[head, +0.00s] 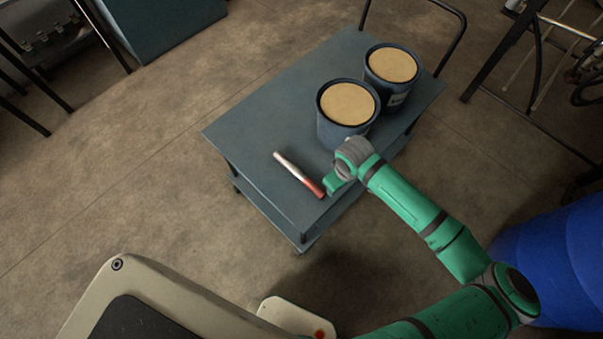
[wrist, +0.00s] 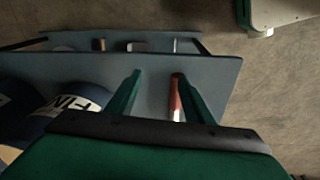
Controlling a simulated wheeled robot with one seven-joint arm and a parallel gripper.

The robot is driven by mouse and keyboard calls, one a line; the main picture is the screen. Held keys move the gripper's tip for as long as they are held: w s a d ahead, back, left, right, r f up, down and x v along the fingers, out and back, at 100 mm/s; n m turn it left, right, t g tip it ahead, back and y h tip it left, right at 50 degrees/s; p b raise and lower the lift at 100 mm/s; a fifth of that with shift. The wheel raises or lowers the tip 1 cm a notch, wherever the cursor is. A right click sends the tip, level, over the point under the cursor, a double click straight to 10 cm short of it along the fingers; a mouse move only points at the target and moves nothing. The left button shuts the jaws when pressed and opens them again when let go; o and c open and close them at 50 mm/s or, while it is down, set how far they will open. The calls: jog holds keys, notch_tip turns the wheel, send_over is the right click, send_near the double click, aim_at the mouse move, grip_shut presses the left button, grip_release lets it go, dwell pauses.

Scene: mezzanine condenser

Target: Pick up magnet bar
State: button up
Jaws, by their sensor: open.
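My gripper (head: 331,186) is beside the bar's red end in the head view. In the wrist view my gripper (wrist: 158,88) shows two green fingers spread apart. The bar (wrist: 175,100) appears there between them, close to the right finger. The gap in height between fingers and bar is hard to tell. Part of the bar's lower length is hidden behind the gripper body.
Two blue tubs with tan tops, a nearer one (head: 347,104) and a farther one (head: 391,66), stand on the cart close to my arm. A black handle (head: 459,37) rises at the far end. A blue drum (head: 556,262) stands at right.

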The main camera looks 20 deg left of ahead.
jog(key=a+r+n+g, duration=0.1)
jog(key=a+r, duration=0.2)
jog(key=a, duration=0.5)
send_over(311, 184)
jog(key=shift+h, duration=0.3)
jog(key=f, duration=0.5)
jog(key=shift+s+d+f, duration=0.1)
jog(key=shift+s+d, duration=0.05)
jog(key=shift+s, duration=0.15)
jog(key=shift+w+f, duration=0.25)
jog(key=shift+f, duration=1.15)
jog(key=shift+w+f, duration=0.2)
jog(key=shift+f, duration=1.15)
jog(key=shift+s, duration=0.15)
grip_shut()
